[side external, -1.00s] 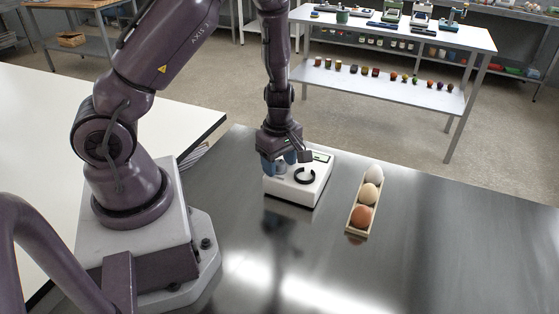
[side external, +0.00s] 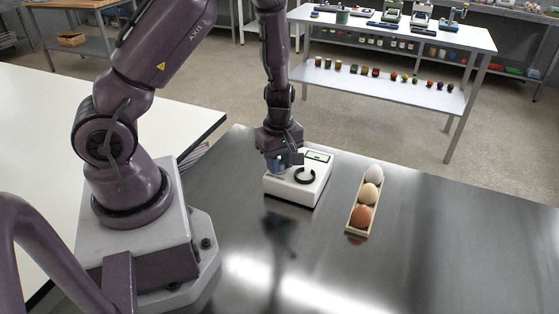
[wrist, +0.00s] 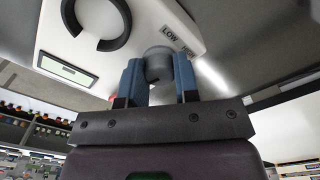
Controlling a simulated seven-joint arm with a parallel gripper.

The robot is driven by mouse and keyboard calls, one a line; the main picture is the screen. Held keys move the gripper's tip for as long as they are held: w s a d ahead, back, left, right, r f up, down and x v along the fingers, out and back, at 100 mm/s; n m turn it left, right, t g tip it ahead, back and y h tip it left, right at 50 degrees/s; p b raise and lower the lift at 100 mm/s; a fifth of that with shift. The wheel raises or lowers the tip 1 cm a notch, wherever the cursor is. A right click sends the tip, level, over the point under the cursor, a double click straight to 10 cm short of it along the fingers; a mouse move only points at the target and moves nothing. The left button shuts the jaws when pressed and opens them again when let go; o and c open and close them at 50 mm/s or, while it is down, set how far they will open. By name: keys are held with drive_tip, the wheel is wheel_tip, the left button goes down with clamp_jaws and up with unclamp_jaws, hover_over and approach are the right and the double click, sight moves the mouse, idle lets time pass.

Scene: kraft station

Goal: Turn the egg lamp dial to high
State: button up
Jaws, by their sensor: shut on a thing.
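The egg lamp (side external: 312,190) is a white box with a black ring (side external: 306,175) and a small green display (side external: 318,156) on top. It stands on the steel table below my gripper (side external: 278,166). In the wrist view my gripper (wrist: 158,85) has its blue fingers on both sides of the grey round dial (wrist: 158,64), shut on it. I cannot tell where the dial points.
A narrow tray (side external: 350,222) with a white, a beige and a brown egg (side external: 361,216) stands right of the lamp. The steel table (side external: 440,250) is clear to the right and in front. A white table (side external: 180,120) adjoins at the left.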

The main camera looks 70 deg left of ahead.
sight(280, 162)
drive_tip(key=m, duration=0.5)
drive_tip(key=shift+m, duration=2.4)
drive_tip(key=o, duration=0.9)
drive_tip(key=shift+o, duration=0.2)
wheel_tip(280, 162, up, 13)
